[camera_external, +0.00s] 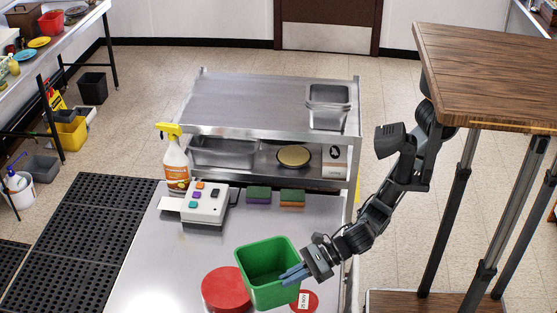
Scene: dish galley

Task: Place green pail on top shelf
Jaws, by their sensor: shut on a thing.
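The green pail (257,290) is an open, square-mouthed bucket at the front of the steel counter (150,255). It looks slightly tilted, and I cannot tell whether its base touches the counter. My gripper (293,275) is shut on its right rim, with one finger showing at the pail's inside. The top shelf (255,97) is the flat steel upper surface of the rack behind the counter. A steel container (330,103) stands at its right end; the left and middle of the surface are bare.
A red round lid (222,288) lies left of the pail, and a smaller labelled red lid (306,301) right of it. A spray bottle (175,160), a button box (206,204) and two sponges (275,197) stand between pail and rack. A wooden table (490,70) is at right.

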